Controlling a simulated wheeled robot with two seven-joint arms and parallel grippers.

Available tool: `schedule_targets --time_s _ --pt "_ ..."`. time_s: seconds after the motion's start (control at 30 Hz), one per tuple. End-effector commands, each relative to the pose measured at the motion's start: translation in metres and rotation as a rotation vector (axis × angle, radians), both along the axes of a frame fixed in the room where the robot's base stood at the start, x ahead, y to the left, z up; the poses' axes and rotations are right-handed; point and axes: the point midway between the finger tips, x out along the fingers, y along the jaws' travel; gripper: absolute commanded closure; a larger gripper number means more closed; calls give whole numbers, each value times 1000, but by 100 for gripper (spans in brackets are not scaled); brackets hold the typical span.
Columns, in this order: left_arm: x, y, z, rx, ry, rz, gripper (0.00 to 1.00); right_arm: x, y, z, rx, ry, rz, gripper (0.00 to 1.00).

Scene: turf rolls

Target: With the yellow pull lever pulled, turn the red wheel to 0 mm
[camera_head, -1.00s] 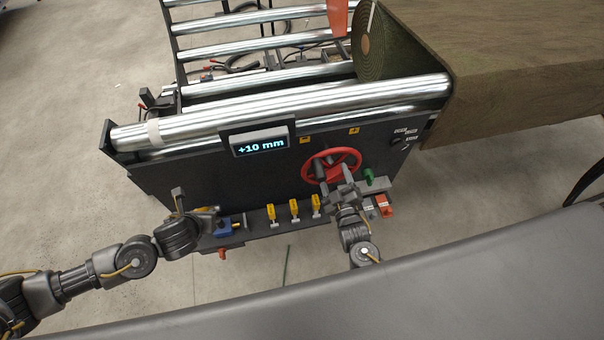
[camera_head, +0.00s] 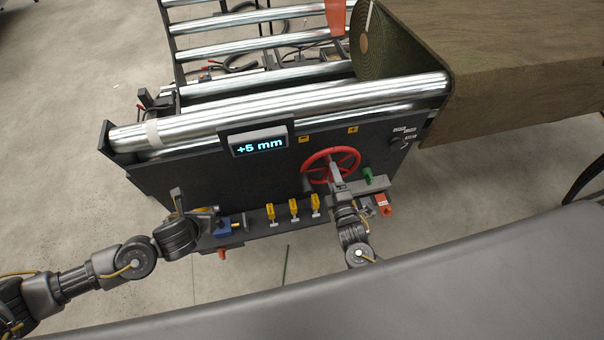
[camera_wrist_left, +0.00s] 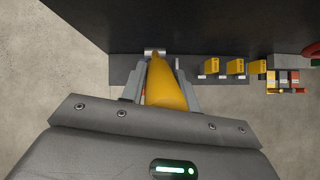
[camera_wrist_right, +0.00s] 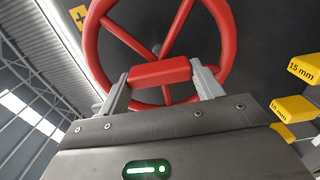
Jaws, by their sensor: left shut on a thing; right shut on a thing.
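The red wheel (camera_head: 331,166) is mounted on the dark front panel, and the display (camera_head: 259,145) reads +5 mm. My right gripper (camera_head: 337,172) is shut on the wheel's red handle (camera_wrist_right: 160,72), which sits between its fingers in the right wrist view. The yellow pull lever (camera_wrist_left: 165,88) lies between the fingers of my left gripper (camera_wrist_left: 166,95), which is shut on it. In the head view my left gripper (camera_head: 205,215) covers most of that lever.
A green knob (camera_head: 368,174) and a red-orange part (camera_head: 383,204) are right of the wheel. Metal rollers (camera_head: 280,108) and a turf roll (camera_head: 373,45) lie above the panel.

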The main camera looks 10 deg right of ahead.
Motion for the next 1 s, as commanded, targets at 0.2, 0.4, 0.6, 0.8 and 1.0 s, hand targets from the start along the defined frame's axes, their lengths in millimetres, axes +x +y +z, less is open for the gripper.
schedule_targets --time_s 0.2,0.4,0.6,0.8,1.0 --pt "-2 -2 1 -6 0 -4 100 -2 7 -6 -104 17 15 76" --pt "-2 -1 1 -5 0 -3 100 -2 7 -6 -154 17 14 76" --pt "-1 -1 2 -5 0 -2 100 -2 7 -6 -171 17 14 76" --pt "-1 -1 2 -4 0 -2 100 -3 7 -7 -172 18 14 76" --pt "-1 0 2 -3 0 -1 100 -3 6 -6 -171 17 13 23"
